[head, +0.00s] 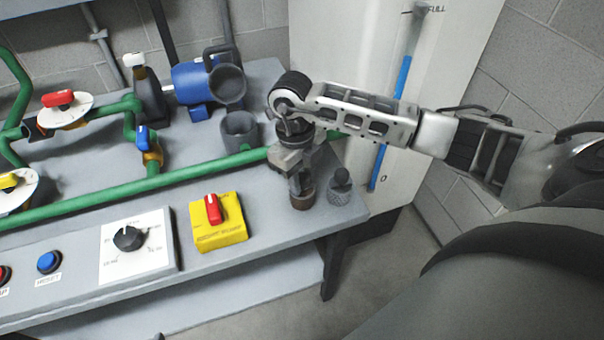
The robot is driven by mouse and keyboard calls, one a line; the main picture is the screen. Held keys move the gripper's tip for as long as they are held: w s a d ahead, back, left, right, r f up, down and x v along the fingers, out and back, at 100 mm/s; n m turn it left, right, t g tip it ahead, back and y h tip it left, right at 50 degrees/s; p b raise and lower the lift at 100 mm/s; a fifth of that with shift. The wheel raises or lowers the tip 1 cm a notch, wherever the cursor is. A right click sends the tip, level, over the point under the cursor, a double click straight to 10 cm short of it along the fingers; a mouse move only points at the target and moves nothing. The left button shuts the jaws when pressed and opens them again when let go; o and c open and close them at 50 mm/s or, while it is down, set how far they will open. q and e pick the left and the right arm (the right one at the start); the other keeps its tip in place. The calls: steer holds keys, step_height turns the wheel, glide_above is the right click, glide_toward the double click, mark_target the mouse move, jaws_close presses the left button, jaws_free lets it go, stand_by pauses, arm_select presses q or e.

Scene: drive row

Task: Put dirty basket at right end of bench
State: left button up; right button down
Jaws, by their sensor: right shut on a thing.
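My right gripper (298,172) points down over the right end of the bench (275,224). It is shut on a small brownish cylinder (302,201), which looks like the dirty basket; the fingers hide its upper part. The cylinder is upright at the bench surface near the front right edge. I cannot tell whether it touches the bench. A grey knurled piece with a dark round knob (340,188) stands just to its right, close beside it. An open grey cup-shaped housing (239,131) sits behind, by the green pipe. My left gripper is not in view.
A yellow box with a red switch (218,222) and a dial panel (136,245) lie along the front. A green pipe (110,194) crosses the bench. A blue motor (195,82) stands behind. A white tank with a blue level gauge (392,115) rises beyond the right end.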

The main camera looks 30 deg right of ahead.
steer(key=shift+f, duration=0.1)
steer(key=shift+f, duration=0.15)
steer(key=c, duration=1.1)
jaws_free()
step_height(320, 180, up, 12)
steer(key=w, duration=0.1)
steer(key=shift+w+a+r+b, duration=0.2)
steer(key=shift+r+b, duration=0.05)
steer(key=shift+b, duration=0.2)
